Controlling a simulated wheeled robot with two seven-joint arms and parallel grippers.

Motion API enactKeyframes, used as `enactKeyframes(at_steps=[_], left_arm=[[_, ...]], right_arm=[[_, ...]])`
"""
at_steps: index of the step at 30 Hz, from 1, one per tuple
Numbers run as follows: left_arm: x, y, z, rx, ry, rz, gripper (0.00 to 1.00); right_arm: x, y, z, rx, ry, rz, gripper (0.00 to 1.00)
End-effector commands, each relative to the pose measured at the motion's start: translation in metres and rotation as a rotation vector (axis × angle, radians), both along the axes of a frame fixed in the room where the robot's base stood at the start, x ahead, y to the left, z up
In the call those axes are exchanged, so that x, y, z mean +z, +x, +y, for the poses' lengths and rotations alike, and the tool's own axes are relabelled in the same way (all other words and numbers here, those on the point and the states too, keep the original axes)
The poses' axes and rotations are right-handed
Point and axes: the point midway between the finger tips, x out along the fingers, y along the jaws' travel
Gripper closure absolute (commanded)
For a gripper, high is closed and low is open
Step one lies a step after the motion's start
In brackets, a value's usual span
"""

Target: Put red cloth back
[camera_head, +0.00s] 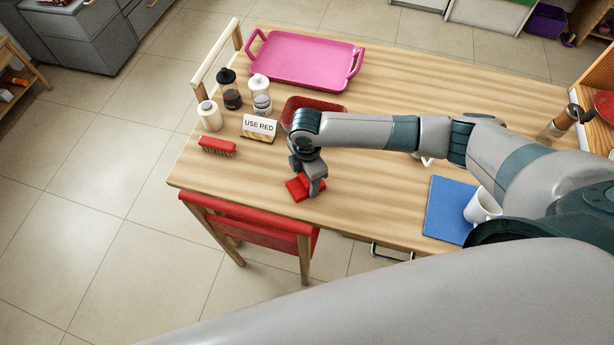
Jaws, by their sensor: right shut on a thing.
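The red cloth (297,190) is a small folded red piece near the table's front edge. My right gripper (314,184) points down and is shut on it, hiding part of it. Whether the cloth touches the table or hangs just above it, I cannot tell. A red tray (296,104) lies behind my right arm, which hides part of it. A white sign reading "USE RED" (259,127) stands left of the tray. My left gripper is not in view.
A red brush (217,146), bottles (230,90) and a white roll (210,116) stand at left. A pink tray (304,64) lies at the back. A white mug (482,206) stands by a blue mat (444,212). A red-backed chair (250,215) stands in front.

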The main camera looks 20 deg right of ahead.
Motion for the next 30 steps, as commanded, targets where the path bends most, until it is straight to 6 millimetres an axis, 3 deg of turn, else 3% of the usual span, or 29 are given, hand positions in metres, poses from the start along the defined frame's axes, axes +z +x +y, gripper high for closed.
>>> enactKeyframes(at_steps=[8, 9, 11, 12, 25, 30], left_arm=[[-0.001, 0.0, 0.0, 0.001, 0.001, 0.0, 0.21], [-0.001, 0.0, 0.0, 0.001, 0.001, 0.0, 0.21], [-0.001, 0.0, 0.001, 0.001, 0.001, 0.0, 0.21], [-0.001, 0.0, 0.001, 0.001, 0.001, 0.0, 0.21], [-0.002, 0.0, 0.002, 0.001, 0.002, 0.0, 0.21], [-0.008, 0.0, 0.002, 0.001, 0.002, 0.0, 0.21]], right_arm=[[-0.002, 0.0, 0.0, 0.0, 0.0, 0.0, 0.67], [-0.003, 0.0, 0.0, 0.0, 0.0, -0.001, 0.44], [-0.002, 0.0, 0.0, 0.0, 0.0, -0.001, 0.29], [-0.002, 0.0, 0.0, 0.0, 0.0, -0.001, 0.27], [0.003, 0.001, 0.0, 0.0, 0.0, -0.002, 0.27], [0.018, 0.002, 0.001, 0.001, 0.002, -0.005, 0.27]])
